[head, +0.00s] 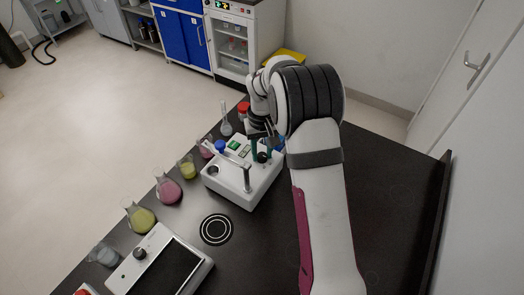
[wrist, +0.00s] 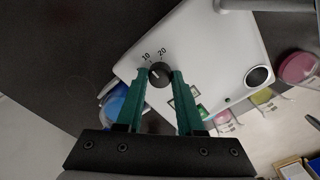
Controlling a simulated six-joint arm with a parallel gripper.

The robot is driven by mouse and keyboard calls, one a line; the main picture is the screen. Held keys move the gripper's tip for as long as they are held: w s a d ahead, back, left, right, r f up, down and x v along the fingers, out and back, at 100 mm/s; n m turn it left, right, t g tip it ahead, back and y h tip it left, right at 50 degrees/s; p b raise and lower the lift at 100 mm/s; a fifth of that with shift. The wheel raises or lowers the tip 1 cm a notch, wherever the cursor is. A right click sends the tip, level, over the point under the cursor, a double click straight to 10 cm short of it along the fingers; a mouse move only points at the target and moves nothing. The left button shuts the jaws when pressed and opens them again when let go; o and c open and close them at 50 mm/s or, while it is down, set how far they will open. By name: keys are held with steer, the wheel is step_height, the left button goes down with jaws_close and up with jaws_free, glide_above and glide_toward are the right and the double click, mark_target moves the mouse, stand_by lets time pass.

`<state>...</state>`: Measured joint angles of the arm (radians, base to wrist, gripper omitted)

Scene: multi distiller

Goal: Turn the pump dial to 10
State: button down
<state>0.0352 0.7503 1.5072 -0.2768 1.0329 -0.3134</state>
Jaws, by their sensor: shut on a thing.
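The pump (head: 232,187) is a white box on the dark bench, with a post and small green panels on top. Its black round dial (wrist: 160,73) shows in the wrist view, with the printed labels 10 and 20 just above it. A pale mark shows on the dial, but I cannot read its exact direction. My gripper (wrist: 160,76) has teal fingers closed on both sides of the dial. In the head view, my gripper (head: 263,150) reaches down onto the pump's top, and the dial is partly hidden by the fingers.
Several flasks with yellow and pink liquid, such as a pink flask (head: 168,191), line the bench's left edge. A device with a dark plate (head: 162,270) stands at the front. A ringed circle (head: 216,229) marks the bench. The right side is clear.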

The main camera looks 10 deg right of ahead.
mark_target(262, 155)
steer(key=c, duration=0.5)
jaws_free()
step_height(262, 155, up, 16)
steer(key=shift+f, duration=0.1)
